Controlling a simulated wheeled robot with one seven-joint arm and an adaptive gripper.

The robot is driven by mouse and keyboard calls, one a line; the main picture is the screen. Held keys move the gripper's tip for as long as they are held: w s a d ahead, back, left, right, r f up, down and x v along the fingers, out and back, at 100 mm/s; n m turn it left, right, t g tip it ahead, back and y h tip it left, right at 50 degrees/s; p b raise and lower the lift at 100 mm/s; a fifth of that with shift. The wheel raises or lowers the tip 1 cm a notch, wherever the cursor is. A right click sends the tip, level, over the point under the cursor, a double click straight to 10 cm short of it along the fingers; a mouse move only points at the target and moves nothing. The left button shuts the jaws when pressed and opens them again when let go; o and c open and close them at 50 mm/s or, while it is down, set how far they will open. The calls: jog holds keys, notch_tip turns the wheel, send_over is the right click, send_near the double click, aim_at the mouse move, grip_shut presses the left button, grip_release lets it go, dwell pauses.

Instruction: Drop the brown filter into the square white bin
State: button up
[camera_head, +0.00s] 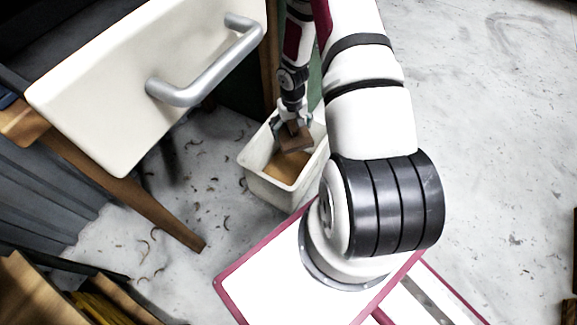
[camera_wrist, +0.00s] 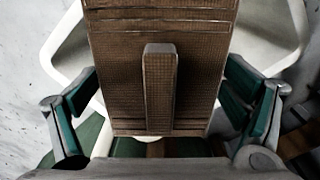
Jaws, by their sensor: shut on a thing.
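The brown filter (camera_head: 296,140) is held by my gripper (camera_head: 292,124), which points down over the square white bin (camera_head: 262,184). In the wrist view the filter (camera_wrist: 200,62) is a brown, mesh-textured block with a raised ridge down its middle. The green-padded fingers stand on its two sides, and my gripper is shut on it. In the head view the filter is over the bin's opening, near its rim; its exact height is hard to tell. The white bin rim (camera_wrist: 62,62) shows behind the filter in the wrist view.
A brown patch (camera_head: 284,170) shows inside the bin. A cream drawer front (camera_head: 110,100) with a grey handle (camera_head: 205,72) stands left of the bin, above a wooden leg (camera_head: 150,210). Curled scraps (camera_head: 150,240) lie on the grey floor. The floor at right is open.

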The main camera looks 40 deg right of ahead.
jog(key=shift+f, duration=0.2)
jog(key=o, duration=1)
jog(key=shift+r, duration=0.1)
notch_tip(320, 180, up, 12)
jog(key=shift+f, duration=0.1)
jog(key=shift+s, duration=0.1)
